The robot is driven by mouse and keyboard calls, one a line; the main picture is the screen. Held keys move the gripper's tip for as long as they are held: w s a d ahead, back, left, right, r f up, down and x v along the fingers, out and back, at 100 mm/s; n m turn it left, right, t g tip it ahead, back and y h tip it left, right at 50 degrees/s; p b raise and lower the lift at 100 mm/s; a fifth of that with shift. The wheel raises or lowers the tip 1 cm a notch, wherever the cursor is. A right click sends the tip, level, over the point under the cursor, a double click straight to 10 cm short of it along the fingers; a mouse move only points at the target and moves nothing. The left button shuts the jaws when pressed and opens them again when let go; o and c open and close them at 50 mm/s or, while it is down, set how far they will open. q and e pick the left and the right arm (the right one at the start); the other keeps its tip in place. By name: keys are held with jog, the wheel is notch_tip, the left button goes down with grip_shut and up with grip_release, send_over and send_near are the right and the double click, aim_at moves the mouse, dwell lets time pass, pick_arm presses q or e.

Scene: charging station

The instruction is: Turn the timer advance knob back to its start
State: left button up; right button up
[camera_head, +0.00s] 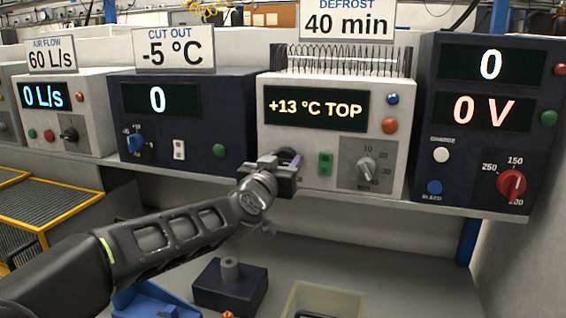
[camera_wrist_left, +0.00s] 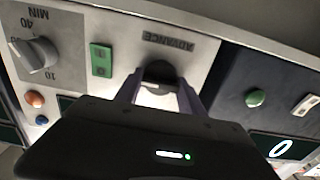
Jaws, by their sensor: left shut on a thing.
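My left gripper (camera_wrist_left: 157,92) is shut on the knob, one finger on each side. In the head view my left gripper (camera_head: 287,163) reaches the lower left of the unit's front and hides most of the knob. The knob's marking and exact turn cannot be read. The unit's display reads "+13 °C TOP". My right gripper is not in view.
A grey minutes dial (camera_head: 367,170) and a green switch (camera_head: 325,164) sit right of the knob. The dark cut-out unit (camera_head: 190,155) stands on the left, the dark voltage unit (camera_head: 446,130) on the right. Below the shelf are a yellow-framed tray (camera_head: 50,212) and a bin (camera_head: 322,300).

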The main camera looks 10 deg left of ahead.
pick_arm(q)
jog(key=c, duration=0.4)
jog(key=shift+o, duration=0.2)
jog(key=shift+n, duration=0.5)
jog(key=n+b, duration=0.1)
jog(key=n, duration=0.2)
jog(key=n+b, duration=0.1)
jog(key=n, duration=0.4)
jog(key=shift+f, duration=0.1)
jog(key=n+b, duration=0.2)
jog(key=n, duration=0.3)
jog(key=shift+a, duration=0.1)
jog(key=shift+n+b, duration=0.45)
jog(key=shift+n, duration=1.55)
